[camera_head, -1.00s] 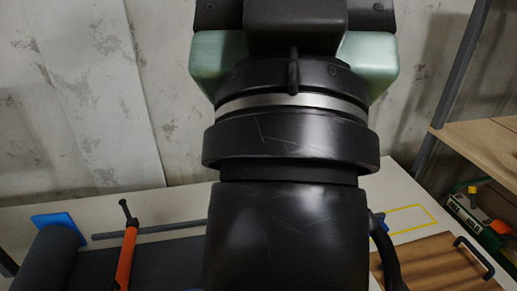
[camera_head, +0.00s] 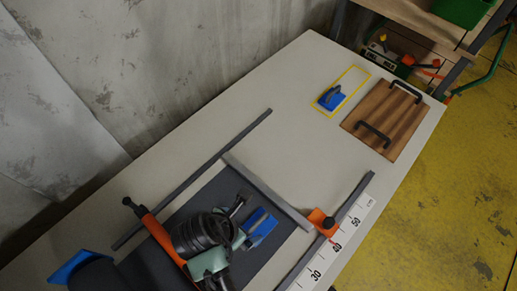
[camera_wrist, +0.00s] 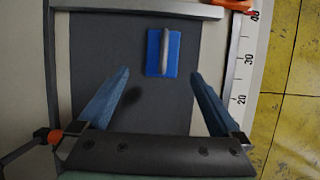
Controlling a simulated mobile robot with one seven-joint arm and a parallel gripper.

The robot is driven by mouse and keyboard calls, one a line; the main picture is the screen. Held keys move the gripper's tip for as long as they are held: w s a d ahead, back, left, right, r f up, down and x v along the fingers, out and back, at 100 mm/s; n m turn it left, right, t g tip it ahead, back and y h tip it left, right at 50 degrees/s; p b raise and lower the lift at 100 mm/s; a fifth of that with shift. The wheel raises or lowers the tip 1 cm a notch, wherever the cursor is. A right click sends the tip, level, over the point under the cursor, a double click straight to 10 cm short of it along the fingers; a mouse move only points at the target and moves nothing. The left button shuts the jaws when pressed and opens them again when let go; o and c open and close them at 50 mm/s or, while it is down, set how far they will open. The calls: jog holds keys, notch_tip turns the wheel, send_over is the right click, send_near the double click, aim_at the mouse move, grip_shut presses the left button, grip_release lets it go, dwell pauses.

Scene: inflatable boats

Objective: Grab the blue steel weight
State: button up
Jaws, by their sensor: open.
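A flat blue block with a grey bar handle (camera_wrist: 154,53) lies on the dark mat in the wrist view, just beyond and between my fingertips. It also shows in the head view (camera_head: 262,226), partly hidden by my gripper. A second blue piece with a handle (camera_head: 330,97) sits inside a yellow outline at the far side of the table. My gripper (camera_wrist: 160,74) is open and empty, its two blue-grey fingers apart on either side of the block's line. In the head view my gripper (camera_head: 238,222) is low over the mat.
Grey rails frame the dark mat (camera_head: 285,240). An orange-handled clamp (camera_head: 160,238) lies at its left and an orange clamp (camera_head: 322,220) at its right, by a white ruler (camera_head: 335,245). A wooden board with black handles (camera_head: 385,120) lies at the back right. The table middle is clear.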

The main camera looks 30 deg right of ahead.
aim_at(257, 225)
jog(key=x, duration=0.7)
jog(key=shift+s+d+f, duration=0.1)
jog(key=shift+s+f, duration=0.1)
jog(key=shift+f, duration=0.2)
jog(key=shift+a+x, duration=0.2)
jog(key=shift+x, duration=2.35)
jog(key=shift+s+f, duration=0.1)
jog(key=shift+c, duration=0.2)
grip_shut()
